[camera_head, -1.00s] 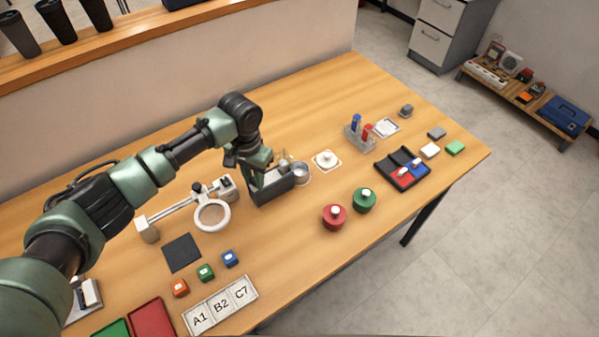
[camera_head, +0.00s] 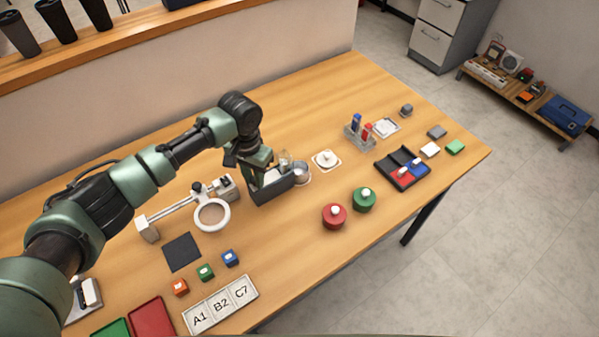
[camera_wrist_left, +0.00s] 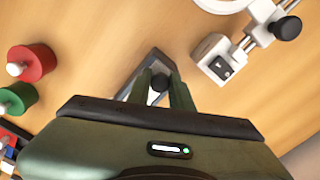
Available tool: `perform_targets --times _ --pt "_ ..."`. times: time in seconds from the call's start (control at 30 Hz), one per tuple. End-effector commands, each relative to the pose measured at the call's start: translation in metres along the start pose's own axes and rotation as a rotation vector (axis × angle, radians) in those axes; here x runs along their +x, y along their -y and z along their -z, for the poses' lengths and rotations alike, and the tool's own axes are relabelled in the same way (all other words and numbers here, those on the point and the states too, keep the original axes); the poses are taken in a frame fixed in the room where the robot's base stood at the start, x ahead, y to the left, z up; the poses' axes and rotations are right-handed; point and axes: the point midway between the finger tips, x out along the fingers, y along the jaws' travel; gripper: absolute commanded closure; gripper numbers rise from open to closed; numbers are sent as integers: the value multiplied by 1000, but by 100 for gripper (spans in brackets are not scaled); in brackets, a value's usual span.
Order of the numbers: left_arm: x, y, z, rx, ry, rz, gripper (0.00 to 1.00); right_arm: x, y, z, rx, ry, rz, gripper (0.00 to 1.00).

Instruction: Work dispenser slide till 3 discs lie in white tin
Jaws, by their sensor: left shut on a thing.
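The dispenser (camera_head: 273,189) is a dark grey holder on the table, with a clear tube (camera_head: 285,159) at its far side. My left gripper (camera_head: 262,167) is over the dispenser. In the left wrist view its fingers (camera_wrist_left: 158,90) are shut on a dark round knob, the slide's handle (camera_wrist_left: 158,82). The slide itself is mostly hidden. A round, pale tin (camera_head: 302,173) stands against the dispenser's right end, partly hidden by it. I cannot tell whether discs lie in it. My right gripper is not in view.
A ring magnifier (camera_head: 213,214) on a stand is left of the dispenser. A white plate with a knob (camera_head: 326,160) is right of the tin. Red (camera_head: 334,217) and green (camera_head: 364,200) round pots stand in front.

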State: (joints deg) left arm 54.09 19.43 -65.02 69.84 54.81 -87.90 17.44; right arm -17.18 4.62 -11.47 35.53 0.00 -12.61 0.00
Motion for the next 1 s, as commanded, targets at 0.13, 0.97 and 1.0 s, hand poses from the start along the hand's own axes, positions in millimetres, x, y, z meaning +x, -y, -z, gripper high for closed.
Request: perform_targets --times 0.13,0.97,1.0 --pt "1 2 -2 -2 6 4 100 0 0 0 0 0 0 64" --pt "2 -21 38 -1 1 1 100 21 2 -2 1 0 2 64" --pt "1 -21 38 -1 1 1 100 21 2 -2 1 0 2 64"
